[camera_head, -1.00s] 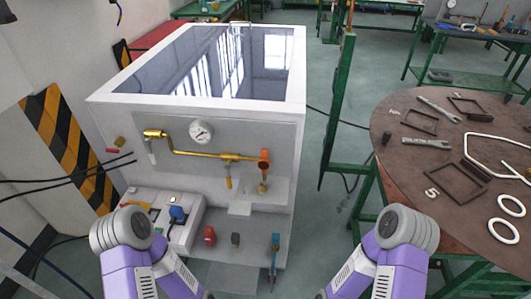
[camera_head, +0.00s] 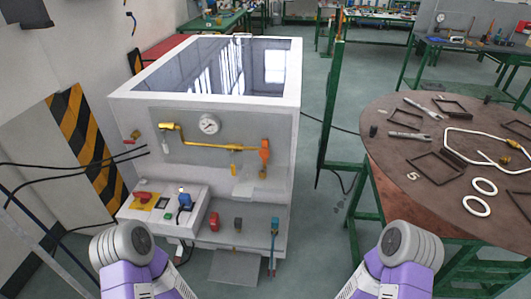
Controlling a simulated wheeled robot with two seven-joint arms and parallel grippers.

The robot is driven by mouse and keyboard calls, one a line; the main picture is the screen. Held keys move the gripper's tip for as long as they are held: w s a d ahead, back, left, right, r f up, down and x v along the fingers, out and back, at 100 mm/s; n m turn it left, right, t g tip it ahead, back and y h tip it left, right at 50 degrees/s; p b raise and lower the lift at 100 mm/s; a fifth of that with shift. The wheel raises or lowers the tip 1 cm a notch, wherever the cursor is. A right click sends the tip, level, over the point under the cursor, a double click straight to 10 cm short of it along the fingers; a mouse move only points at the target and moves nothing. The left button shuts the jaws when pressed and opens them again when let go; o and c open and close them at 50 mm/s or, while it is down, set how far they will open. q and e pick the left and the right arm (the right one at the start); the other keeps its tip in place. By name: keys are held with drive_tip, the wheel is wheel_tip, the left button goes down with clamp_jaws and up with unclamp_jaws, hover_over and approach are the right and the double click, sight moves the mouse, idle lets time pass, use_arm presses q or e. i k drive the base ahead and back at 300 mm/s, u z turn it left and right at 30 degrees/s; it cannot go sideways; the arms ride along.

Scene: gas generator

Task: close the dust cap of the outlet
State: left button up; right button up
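The white gas generator (camera_head: 205,185) stands left of centre. A brass pipe (camera_head: 210,145) runs across its front panel and ends at an orange fitting (camera_head: 264,150) on the right. A small brass piece (camera_head: 263,173) hangs below that fitting. Red (camera_head: 214,221), dark grey (camera_head: 238,224) and blue (camera_head: 275,226) fittings stand on the lower ledge. I cannot tell which small part is the outlet's dust cap, or whether it is open. Only my purple and grey arm links show at the bottom; both grippers are out of view.
A round brown table (camera_head: 400,170) on the right holds frames, wrenches and white rings. A green post (camera_head: 330,115) stands between it and the generator. A small panel (camera_head: 165,205) with a red switch is at the generator's lower left. Open floor lies between generator and table.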

sight(264, 153)
drive_tip(key=z, duration=1.35)
drive_tip(key=i, duration=0.8)
drive_tip(key=u, duration=2.15)
